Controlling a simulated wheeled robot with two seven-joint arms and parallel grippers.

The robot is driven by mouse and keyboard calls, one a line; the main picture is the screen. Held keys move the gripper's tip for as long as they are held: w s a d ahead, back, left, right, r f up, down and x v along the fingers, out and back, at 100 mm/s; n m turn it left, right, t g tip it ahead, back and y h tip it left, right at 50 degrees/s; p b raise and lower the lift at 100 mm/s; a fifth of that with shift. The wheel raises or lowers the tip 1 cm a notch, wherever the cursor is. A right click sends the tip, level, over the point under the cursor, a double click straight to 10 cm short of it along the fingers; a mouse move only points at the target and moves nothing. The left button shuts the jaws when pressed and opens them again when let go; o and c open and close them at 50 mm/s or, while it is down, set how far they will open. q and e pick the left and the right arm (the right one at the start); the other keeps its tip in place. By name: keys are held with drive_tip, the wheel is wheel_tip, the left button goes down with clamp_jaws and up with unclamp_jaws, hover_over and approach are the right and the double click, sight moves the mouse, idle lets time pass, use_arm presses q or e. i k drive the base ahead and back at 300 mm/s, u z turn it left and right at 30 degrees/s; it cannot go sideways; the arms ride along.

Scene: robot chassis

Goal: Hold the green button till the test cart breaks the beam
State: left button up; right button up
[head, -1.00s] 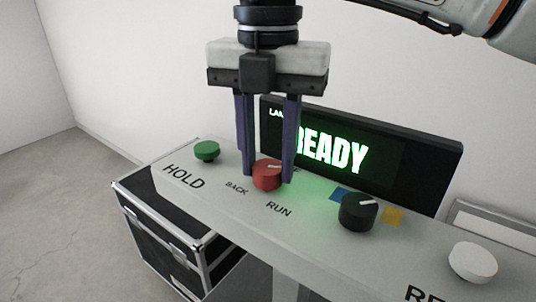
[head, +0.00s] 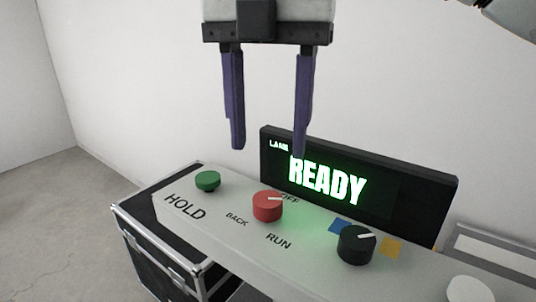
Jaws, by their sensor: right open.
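The green button (head: 207,181) sits at the left end of the grey panel (head: 205,225), beside the word HOLD. A red knob (head: 267,206) stands to its right, among the words OFF, BACK and RUN; its white mark points right, towards OFF. My right gripper (head: 268,150) is open and empty, with its two purple fingers apart, above and behind the red knob in the picture. It touches nothing that I can see. A black display (head: 420,190) behind the panel reads READY in bright green. No test cart and no beam show. My left gripper is not in view.
A black knob (head: 356,244) stands between a blue and a yellow patch on the panel. A white button (head: 470,290) is cut off at the lower right. A black case with metal edges (head: 150,255) stands below the panel's left end. The air above the green button is clear.

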sight(208, 180)
drive_tip(key=k, duration=1)
